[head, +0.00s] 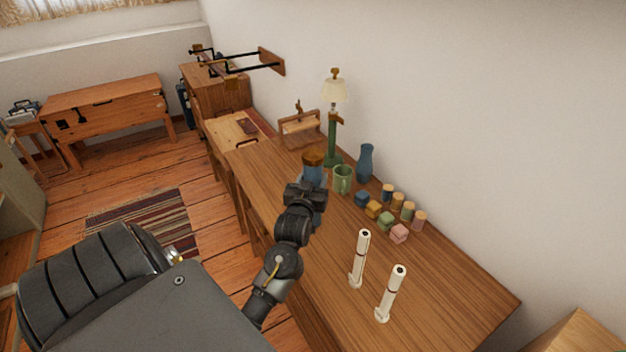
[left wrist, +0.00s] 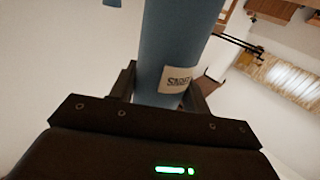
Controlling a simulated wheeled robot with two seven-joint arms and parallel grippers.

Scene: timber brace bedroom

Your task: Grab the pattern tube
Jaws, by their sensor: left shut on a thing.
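The pattern tube is a blue cylinder with a pale printed label in the left wrist view (left wrist: 176,45). In the head view its blue body (head: 315,174) shows just beyond my left gripper, with what looks like a brown cap on top. My left gripper (head: 308,187) is shut on the tube, with one finger on each side of it in the left wrist view (left wrist: 160,88). The gripper hides part of the tube, and I cannot tell if its base touches the table. My right gripper is not in view.
The wooden table (head: 290,235) also bears a green mug (head: 342,179) close right of the tube, a blue vase (head: 365,163), a green lamp (head: 332,140), several small blocks and cylinders, and two white tubes (head: 360,258) near the front. The table's front left is clear.

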